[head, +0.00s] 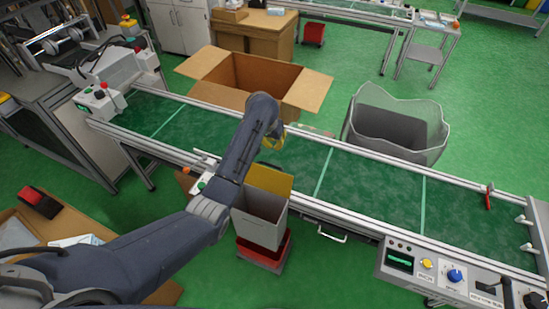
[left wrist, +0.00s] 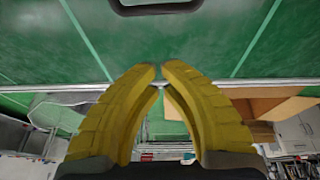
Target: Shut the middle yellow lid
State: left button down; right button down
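A yellow lid (head: 268,179) stands raised at the back of an open grey bin (head: 258,218), at the conveyor's near edge in the head view. It is the only yellow lid I can make out; my left arm covers the area to its left. My left gripper (head: 275,137) is above the conveyor, beyond and above the lid, apart from it as far as I can tell. In the left wrist view the yellow fingers (left wrist: 161,70) curve together, tips almost meeting, with nothing between them. The lid is not recognisable there. My right gripper is not in view.
The green conveyor (head: 385,192) runs across behind the bin. A red container (head: 266,252) is under the bin. An open cardboard box (head: 250,80) and a grey lined bin (head: 395,125) stand beyond the conveyor. A control panel (head: 440,272) is at the right front.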

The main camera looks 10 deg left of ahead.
aim_at(268, 175)
pick_arm(q)
notch_tip(268, 175, down, 8)
jog(key=shift+s+a+y, duration=0.25)
jog(key=shift+s+y, duration=0.05)
jog(key=shift+s, duration=0.05)
dwell(1.2)
jog(key=shift+r, duration=0.1)
jog(key=shift+s+d, duration=0.1)
